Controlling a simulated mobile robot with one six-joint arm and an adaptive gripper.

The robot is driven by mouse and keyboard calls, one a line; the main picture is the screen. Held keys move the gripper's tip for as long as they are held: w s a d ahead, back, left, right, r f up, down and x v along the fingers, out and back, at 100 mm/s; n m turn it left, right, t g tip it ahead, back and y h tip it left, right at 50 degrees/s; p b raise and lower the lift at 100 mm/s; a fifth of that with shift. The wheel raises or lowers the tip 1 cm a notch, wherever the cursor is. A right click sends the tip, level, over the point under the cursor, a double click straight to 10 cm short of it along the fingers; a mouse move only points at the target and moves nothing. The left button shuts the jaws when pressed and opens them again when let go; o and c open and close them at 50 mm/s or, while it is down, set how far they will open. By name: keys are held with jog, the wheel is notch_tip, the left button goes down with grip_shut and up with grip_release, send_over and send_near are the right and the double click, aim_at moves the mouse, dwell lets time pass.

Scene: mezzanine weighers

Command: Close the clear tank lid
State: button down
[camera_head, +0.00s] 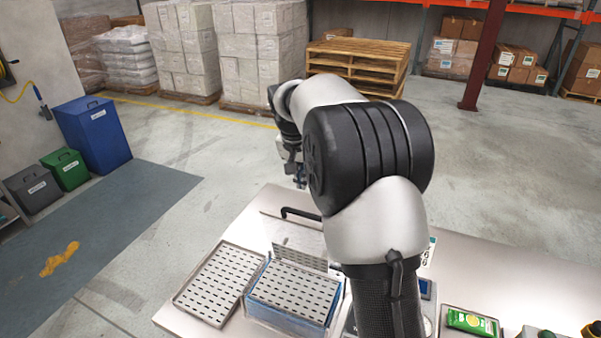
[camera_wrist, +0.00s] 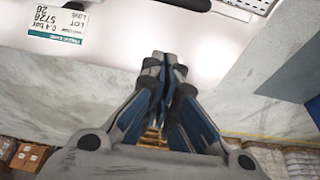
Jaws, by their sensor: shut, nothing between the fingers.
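The clear tank (camera_head: 291,325) with blue edges stands on the table, with a slotted plate inside its top. Its clear lid (camera_head: 290,238) appears to stand raised at the tank's back. A black bar handle (camera_head: 300,212) is at the lid's upper edge. My gripper (camera_head: 298,180) is beyond and above the handle, apart from it and partly hidden by my arm. In the wrist view my gripper (camera_wrist: 166,62) has its fingers together, with nothing between them. A dark strip, perhaps the handle, is cut off at that view's top edge.
A slotted tray (camera_head: 216,290) lies left of the tank. A scale (camera_head: 427,290), a green packet (camera_head: 470,321) and a labelled card (camera_head: 428,250) are to the right. My arm hides part of the table. Open floor lies beyond the table's far edge.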

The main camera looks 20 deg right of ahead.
jog(key=f, duration=0.1)
jog(key=s+a+f, duration=0.1)
jog(key=f, duration=0.3)
jog(key=shift+s+a+b, duration=0.25)
jog(key=shift+a+b, duration=0.1)
jog(key=shift+a+f, duration=0.1)
